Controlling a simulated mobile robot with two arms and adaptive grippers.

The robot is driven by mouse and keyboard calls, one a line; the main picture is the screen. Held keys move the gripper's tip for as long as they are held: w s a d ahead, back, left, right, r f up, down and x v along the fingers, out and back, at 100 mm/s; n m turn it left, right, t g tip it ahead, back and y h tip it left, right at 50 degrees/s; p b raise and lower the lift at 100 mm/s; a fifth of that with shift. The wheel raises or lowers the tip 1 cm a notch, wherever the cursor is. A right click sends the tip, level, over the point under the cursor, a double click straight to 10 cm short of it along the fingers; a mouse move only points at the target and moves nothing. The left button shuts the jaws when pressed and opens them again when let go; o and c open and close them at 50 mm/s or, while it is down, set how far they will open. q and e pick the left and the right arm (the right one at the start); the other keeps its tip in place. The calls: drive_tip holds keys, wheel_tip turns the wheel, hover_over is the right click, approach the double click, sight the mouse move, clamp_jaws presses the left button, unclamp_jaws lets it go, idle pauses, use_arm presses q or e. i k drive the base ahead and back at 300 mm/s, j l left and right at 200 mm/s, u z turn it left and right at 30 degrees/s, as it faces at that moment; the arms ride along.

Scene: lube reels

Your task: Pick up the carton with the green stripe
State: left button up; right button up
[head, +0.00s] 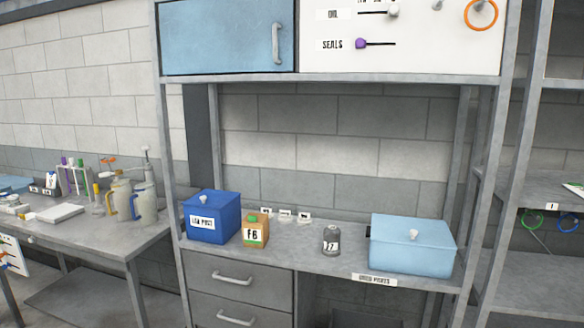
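No carton with a clear green stripe shows in the head view. A small tan-orange box (255,231) with green on its top and a white "f6" label stands on the workbench shelf, just right of a dark blue lidded box (211,217). At the right edge, a white object (574,189) with a bit of green lies on a grey shelf, cut off by the frame; I cannot tell what it is. Neither of my grippers is in view.
A grey canister (331,240) and a light blue lidded box (412,245) stand on the workbench shelf (300,252), with free room between them. A side table (85,241) at left holds jugs (144,201) and tubes. Grey uprights (512,170) separate the bays.

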sight(254, 236)
drive_tip(key=i+l+u, duration=0.15)
drive_tip(key=i, duration=0.45)
drive_tip(key=i+l+u, duration=0.2)
drive_tip(key=i, duration=0.45)
drive_tip(key=j, duration=0.1)
